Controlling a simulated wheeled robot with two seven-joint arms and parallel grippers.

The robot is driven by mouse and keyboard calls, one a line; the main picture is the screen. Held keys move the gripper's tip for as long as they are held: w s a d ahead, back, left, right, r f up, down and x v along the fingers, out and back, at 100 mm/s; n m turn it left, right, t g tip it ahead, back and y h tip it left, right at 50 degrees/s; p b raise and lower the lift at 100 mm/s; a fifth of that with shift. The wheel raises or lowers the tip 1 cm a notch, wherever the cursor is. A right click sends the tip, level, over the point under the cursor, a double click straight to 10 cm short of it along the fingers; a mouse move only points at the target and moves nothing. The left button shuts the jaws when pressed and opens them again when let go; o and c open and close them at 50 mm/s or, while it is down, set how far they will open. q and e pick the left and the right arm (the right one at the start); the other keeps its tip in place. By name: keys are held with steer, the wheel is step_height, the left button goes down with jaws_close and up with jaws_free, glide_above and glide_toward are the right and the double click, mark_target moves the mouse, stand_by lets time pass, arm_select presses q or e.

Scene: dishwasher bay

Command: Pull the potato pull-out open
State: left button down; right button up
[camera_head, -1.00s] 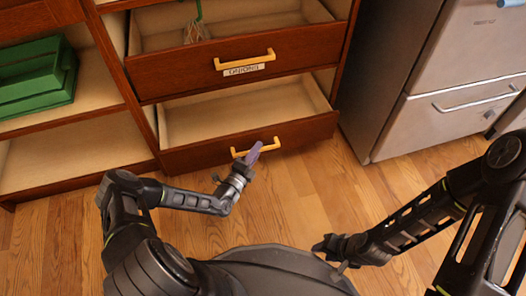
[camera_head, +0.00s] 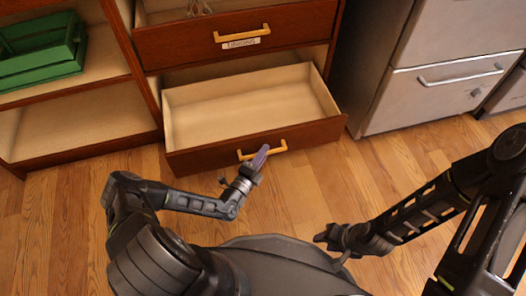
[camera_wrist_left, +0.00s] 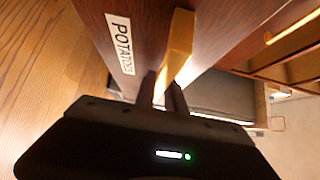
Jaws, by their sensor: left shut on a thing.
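The potato pull-out (camera_head: 190,160) is the bottom drawer in the head view, standing well out of the cabinet and empty inside. Its yellow bar handle (camera_head: 279,148) is on the wooden front. In the left wrist view the white label reading POTATOES (camera_wrist_left: 121,42) is beside the yellow handle (camera_wrist_left: 180,40). My left gripper (camera_head: 260,160) is at the handle, its two fingers (camera_wrist_left: 161,95) shut on it. My right gripper (camera_head: 328,237) hangs low over the floor, away from the drawer; its jaw opening is too small to make out.
The onions drawer (camera_head: 180,47) above also stands partly out. A green crate (camera_head: 42,55) sits on the shelf at the left. A grey metal appliance (camera_head: 410,97) stands at the right. Wooden floor (camera_head: 300,200) lies clear in front of the drawer.

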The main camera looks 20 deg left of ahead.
arm_select(q)
steer(key=c, duration=1.4)
jaws_free()
steer(key=p+v, duration=0.2)
steer(key=v, duration=0.5)
steer(key=shift+s, duration=0.4)
